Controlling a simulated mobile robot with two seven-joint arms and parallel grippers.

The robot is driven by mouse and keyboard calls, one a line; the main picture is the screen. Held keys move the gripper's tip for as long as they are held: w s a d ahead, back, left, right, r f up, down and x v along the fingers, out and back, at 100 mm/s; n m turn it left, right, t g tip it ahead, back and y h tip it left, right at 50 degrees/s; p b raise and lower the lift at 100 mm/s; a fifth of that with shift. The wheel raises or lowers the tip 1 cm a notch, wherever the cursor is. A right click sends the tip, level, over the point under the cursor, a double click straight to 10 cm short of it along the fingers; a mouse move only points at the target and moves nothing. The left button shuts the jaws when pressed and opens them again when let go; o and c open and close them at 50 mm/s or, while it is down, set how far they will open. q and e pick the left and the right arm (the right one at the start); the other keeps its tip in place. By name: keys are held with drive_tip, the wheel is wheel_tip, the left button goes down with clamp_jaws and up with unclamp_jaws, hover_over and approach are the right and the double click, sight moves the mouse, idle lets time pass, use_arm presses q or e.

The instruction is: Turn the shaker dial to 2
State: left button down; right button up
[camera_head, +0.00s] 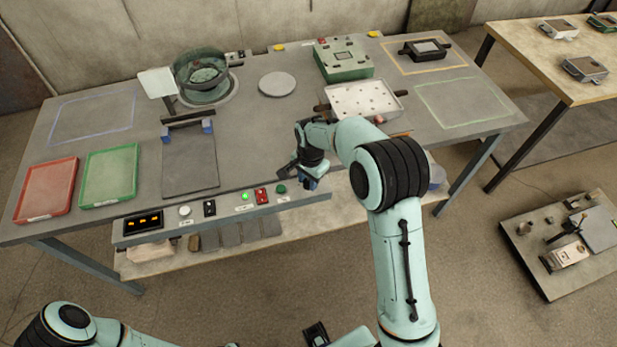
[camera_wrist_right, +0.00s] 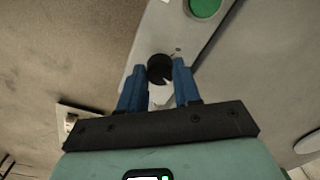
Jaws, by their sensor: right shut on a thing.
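The shaker dial is a small black round knob (camera_wrist_right: 160,68) on the pale control panel, seen in the right wrist view. It sits between the blue fingertips of my right gripper (camera_wrist_right: 157,82), which is shut on it. In the head view my right gripper (camera_head: 309,184) is at the right end of the front control panel (camera_head: 225,214), and it hides the dial. The dial's pointer and number marks cannot be read.
A dark green button (camera_head: 281,188), a red switch (camera_head: 262,196) and a lit green button (camera_head: 244,196) sit left of my gripper. A white perforated tray (camera_head: 362,100) is behind my right arm. Red (camera_head: 47,189) and green (camera_head: 109,175) trays are at left.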

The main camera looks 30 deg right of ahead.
idle(0.4)
drive_tip(key=o, duration=1.1)
drive_tip(key=shift+c, duration=0.2)
use_arm(q)
drive_tip(key=shift+w+r+p, duration=0.45)
drive_tip(key=shift+r+p, duration=0.2)
drive_tip(key=shift+r, duration=0.1)
use_arm(e)
wheel_tip(320, 180, up, 13)
drive_tip(key=shift+s+r, duration=0.2)
drive_tip(key=shift+s, duration=0.1)
drive_tip(key=shift+d, duration=0.1)
